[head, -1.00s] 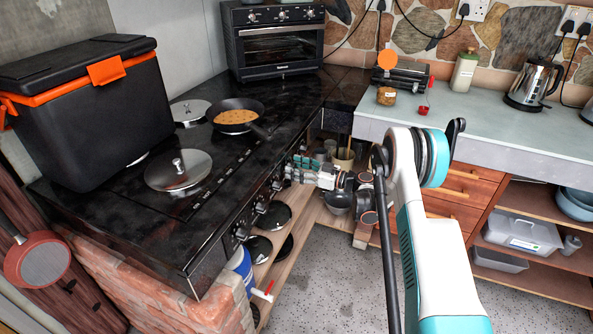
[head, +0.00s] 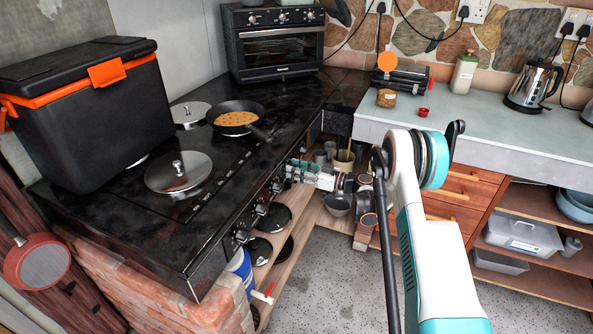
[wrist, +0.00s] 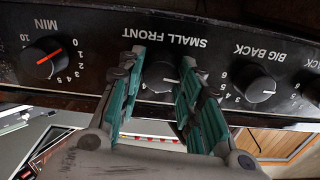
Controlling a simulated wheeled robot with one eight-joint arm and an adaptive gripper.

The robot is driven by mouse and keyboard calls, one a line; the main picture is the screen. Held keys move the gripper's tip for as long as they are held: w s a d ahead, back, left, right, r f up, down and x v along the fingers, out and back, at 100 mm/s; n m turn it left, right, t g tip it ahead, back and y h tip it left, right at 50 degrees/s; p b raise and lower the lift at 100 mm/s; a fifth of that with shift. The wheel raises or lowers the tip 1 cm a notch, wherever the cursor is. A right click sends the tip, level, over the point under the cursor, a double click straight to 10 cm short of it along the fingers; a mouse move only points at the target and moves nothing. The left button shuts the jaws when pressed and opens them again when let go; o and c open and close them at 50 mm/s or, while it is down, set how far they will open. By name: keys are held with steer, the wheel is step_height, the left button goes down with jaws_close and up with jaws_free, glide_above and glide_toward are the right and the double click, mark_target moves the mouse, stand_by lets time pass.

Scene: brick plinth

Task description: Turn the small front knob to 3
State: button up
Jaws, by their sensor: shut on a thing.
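The small front knob (wrist: 160,77) is a dark round knob under the upside-down label SMALL FRONT on the black stove panel in the wrist view. My gripper (wrist: 160,90) has its two teal-padded fingers on either side of it, shut on the knob. The fingers cover much of its dial, so I cannot read its setting. In the head view my gripper (head: 312,174) is at the stove's front face, beyond the nearer knobs, and the gripped knob cannot be made out there.
The MIN knob (wrist: 45,59) and big back knob (wrist: 260,89) flank it in the wrist view. A frying pan (head: 253,106) and a silver lid (head: 178,171) are on the stove top. An open shelf (head: 308,228) with pots lies below. The grey floor (head: 335,285) is clear.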

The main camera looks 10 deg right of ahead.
steer(key=shift+w+d+f+m, duration=0.1)
steer(key=shift+m, duration=4.05)
steer(key=shift+w+d+f+m, duration=0.1)
steer(key=shift+m, duration=4.05)
steer(key=o, duration=1.1)
steer(key=shift+c, duration=0.2)
steer(key=shift+s, duration=0.1)
steer(key=v, duration=1.2)
